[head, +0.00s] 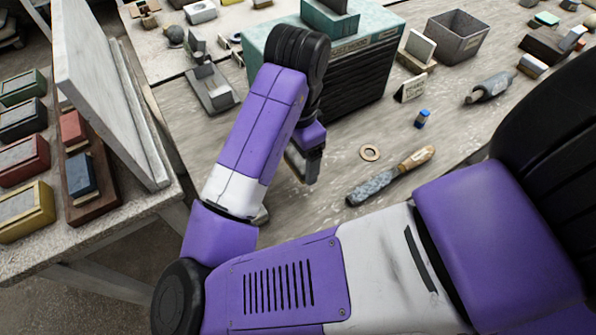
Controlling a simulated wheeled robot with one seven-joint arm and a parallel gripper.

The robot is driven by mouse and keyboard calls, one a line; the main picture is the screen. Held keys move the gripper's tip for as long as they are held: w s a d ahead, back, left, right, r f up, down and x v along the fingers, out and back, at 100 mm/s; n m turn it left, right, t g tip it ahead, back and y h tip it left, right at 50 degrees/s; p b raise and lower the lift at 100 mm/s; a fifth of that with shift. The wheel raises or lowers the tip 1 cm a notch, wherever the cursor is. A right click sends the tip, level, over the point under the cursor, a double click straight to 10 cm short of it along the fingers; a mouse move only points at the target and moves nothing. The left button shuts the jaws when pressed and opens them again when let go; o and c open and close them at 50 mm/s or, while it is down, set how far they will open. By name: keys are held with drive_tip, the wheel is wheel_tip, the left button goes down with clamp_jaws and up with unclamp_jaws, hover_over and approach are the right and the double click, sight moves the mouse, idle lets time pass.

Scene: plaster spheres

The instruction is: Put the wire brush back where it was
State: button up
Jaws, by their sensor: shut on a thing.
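My gripper (305,168) hangs low over the wooden table, left of a tool with a wooden handle. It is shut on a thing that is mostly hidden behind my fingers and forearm. A small pale end (262,215) shows below my forearm near the table's front edge; I cannot tell whether it belongs to the held thing. I cannot make out a wire brush for certain. The tool (385,178) lies flat, with a grey-blue rough working part and a tan handle; it looks like a rasp, but I cannot rule out a brush.
A tan ring (370,152) and a blue cylinder (422,118) lie behind the tool. A dark-sided teal-topped block (352,85) stands behind my gripper. A grey bin (458,38) is at the back. A side table with boxes and upright boards (100,85) stands left.

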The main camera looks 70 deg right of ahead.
sight(298, 156)
drive_tip(key=shift+f+b, duration=0.35)
drive_tip(key=shift+f, duration=2.15)
drive_tip(key=shift+f, duration=0.15)
drive_tip(key=o, duration=1.1)
wheel_tip(298, 156, up, 12)
drive_tip(key=shift+r+p, duration=0.15)
drive_tip(key=shift+p, duration=1.05)
